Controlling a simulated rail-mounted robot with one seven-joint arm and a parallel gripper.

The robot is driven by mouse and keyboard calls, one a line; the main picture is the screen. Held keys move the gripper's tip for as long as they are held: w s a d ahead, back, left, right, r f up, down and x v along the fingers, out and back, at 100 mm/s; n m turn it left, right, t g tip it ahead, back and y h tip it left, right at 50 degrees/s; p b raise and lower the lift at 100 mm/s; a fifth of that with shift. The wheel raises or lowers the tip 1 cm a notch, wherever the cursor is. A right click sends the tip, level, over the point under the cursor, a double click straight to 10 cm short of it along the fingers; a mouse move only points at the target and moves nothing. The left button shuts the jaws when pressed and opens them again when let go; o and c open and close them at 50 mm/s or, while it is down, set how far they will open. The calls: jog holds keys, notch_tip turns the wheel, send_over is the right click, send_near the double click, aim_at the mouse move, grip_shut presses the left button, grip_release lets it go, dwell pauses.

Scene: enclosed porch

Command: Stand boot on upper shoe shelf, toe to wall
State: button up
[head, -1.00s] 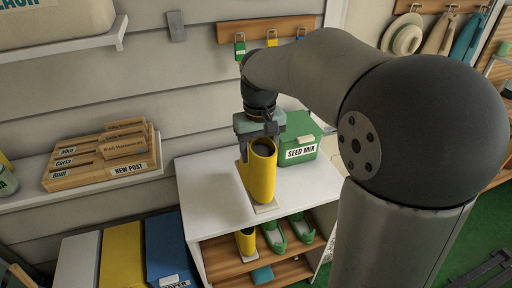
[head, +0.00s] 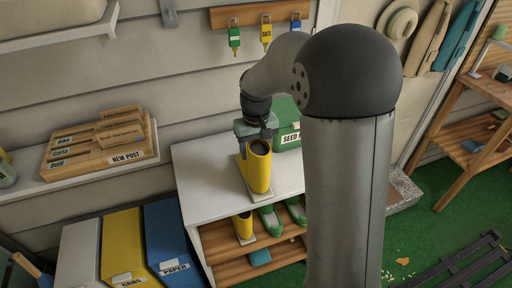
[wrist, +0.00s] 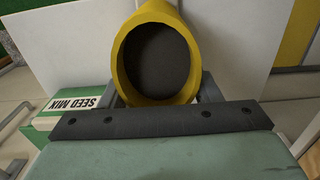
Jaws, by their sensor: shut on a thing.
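A tall yellow boot (head: 259,168) stands upright at the white cabinet top, near its front edge. My gripper (head: 256,134) is shut on the upper part of this boot. Its open shaft (wrist: 120,60) faces the camera in the wrist view, with a finger showing at each side. I cannot tell whether the sole touches the top. Below, the wooden upper shoe shelf (head: 222,240) holds a second yellow boot (head: 243,228) at its left and green shoes (head: 271,221) to the right of it. The shelf's back is hidden under the cabinet top.
A green seed mix box (head: 287,131) stands on the cabinet top (head: 197,162), partly hidden by my arm. The lower shelf (head: 228,270) holds a teal item (head: 260,257). Bins, including a blue paper bin (head: 165,240), stand left of the cabinet. Keys hang on the wall rack (head: 250,13).

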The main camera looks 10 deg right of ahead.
jog(key=shift+f, duration=0.2)
jog(key=o, duration=1.5)
jog(key=shift+o, duration=0.2)
notch_tip(320, 180, up, 12)
jog(key=shift+r+b, duration=0.1)
jog(key=shift+b, duration=0.35)
jog(key=s+f, duration=0.3)
jog(key=s, duration=0.9)
jog(key=shift+s+d+m, duration=0.3)
jog(key=shift+d, duration=0.15)
jog(key=shift+o, duration=0.4)
jog(key=s+f, duration=0.6)
jog(key=s, duration=0.6)
jog(key=shift+s+d+f+m+t, duration=0.25)
jog(key=shift+d+f+m+t, duration=0.05)
jog(key=shift+m, duration=0.1)
